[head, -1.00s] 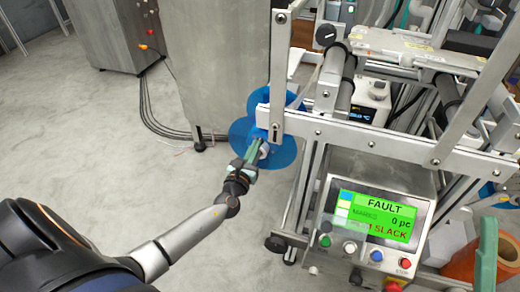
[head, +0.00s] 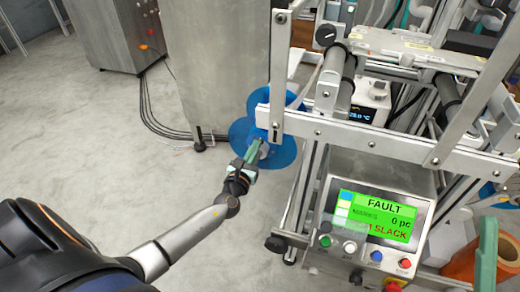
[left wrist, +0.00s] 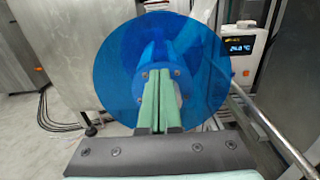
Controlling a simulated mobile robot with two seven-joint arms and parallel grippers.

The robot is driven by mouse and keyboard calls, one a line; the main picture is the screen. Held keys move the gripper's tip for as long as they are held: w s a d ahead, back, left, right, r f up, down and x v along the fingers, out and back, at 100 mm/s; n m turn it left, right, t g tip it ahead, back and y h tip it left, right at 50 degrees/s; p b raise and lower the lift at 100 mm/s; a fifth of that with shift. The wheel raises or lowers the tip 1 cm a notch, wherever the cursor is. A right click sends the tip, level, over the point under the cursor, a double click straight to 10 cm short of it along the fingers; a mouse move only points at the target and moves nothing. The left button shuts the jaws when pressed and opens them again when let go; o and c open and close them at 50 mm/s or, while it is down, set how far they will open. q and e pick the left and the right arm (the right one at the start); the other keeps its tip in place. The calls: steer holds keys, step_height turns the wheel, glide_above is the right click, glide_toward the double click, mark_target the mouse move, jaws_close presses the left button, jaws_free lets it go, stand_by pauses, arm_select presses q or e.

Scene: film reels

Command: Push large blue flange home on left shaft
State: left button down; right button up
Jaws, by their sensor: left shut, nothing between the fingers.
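The large blue flange (left wrist: 108,68) is a round translucent disc with a bolted blue hub (left wrist: 176,72) at its middle. In the head view the blue flange (head: 284,155) is at the left side of the machine, partly covered by a metal upright. My left gripper (head: 256,150) is shut and empty, in front of the flange. In the left wrist view its green fingers (left wrist: 161,95) are together and overlap the hub; I cannot tell whether they touch it. The left shaft is not clearly visible behind the disc and hub. My right gripper is not in view.
The machine's metal crossbar (head: 372,139) and uprights stand close to the right of the flange. A control panel with a green FAULT screen (head: 375,215) is below. A steel cabinet (head: 215,55) stands behind. The floor (head: 90,140) to the left is clear.

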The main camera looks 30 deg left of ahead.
arm_select(q)
steer(key=shift+w+a, duration=0.1)
steer(key=shift+w, duration=0.4)
steer(key=shift+v, duration=0.9)
steer(key=shift+p+v, duration=0.55)
steer(key=shift+v, duration=1.6)
